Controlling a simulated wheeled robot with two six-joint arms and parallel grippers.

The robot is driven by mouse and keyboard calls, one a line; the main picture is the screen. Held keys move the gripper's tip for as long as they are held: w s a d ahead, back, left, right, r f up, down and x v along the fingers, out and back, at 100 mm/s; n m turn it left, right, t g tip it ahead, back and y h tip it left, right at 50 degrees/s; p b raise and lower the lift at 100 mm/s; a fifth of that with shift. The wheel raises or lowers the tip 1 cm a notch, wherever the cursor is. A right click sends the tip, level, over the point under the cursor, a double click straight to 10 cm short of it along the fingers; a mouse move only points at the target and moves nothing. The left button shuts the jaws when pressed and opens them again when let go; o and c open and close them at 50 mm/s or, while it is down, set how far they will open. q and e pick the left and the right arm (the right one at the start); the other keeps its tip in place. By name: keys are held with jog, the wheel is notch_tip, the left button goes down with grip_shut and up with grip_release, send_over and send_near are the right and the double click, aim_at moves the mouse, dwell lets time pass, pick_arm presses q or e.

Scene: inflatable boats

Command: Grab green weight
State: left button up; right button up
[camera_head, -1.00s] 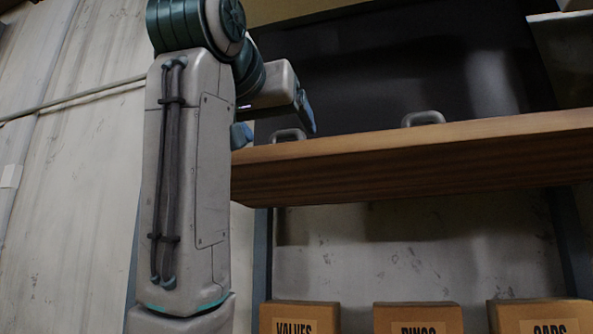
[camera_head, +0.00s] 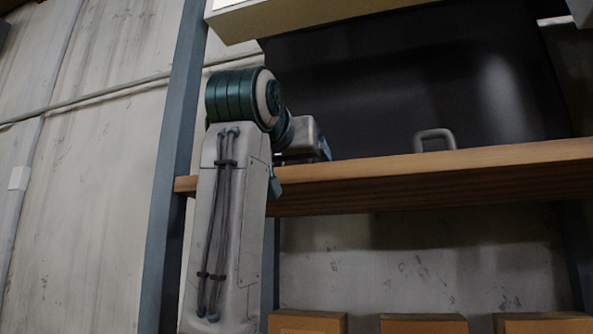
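No green weight can be made out. A grey loop handle (camera_head: 435,139) stands up behind the front edge of the wooden shelf (camera_head: 440,177), and whatever is under it is hidden by the board. My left gripper (camera_head: 300,167) is at the left end of this shelf, left of the grey handle and well apart from it. My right gripper is not in view.
A blue-grey post (camera_head: 172,170) stands left of my arm. A higher shelf board (camera_head: 310,17) crosses above, with a dark panel (camera_head: 430,80) behind. Several cardboard boxes (camera_head: 425,325) stand below, cut off by the frame.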

pick_arm(q)
jog(key=shift+w, duration=0.15)
jog(key=shift+c, duration=0.7)
jog(key=c, duration=1.1)
jog(key=shift+c, duration=0.2)
jog(key=shift+r, duration=0.15)
